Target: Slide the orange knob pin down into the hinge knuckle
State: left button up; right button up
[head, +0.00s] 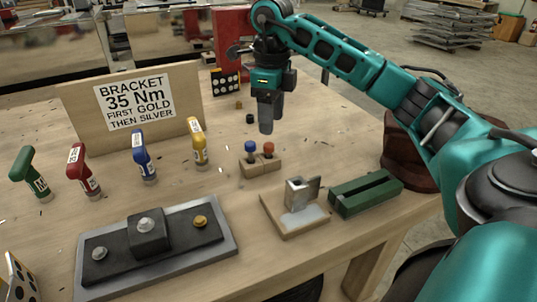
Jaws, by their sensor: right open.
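The orange knob pin (268,149) stands in a small wooden holder (262,166), to the right of a blue knob pin (250,147). The grey metal hinge knuckle (297,194) stands on a wooden base (275,219) nearer the table's front edge, right of and below the holder in the picture. My right gripper (267,127) points down, open and empty, and appears just above and behind the orange knob. The gap between its fingers is hard to see from here. My left gripper is not in view.
A green slotted block (366,194) lies right of the hinge. Several coloured drivers (141,155) stand at left behind a grey bracket plate (86,281). A wooden sign (137,106) stands behind them. The tabletop between drivers and pin holder is clear.

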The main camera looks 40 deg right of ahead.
aim_at(269, 144)
jog(key=shift+w+a+f, duration=0.1)
jog(key=shift+a+f, duration=0.05)
jog(key=shift+f, duration=1.2)
jog(key=shift+a+f, duration=0.1)
jog(key=shift+f, duration=1.25)
jog(key=shift+c, duration=0.5)
grip_shut()
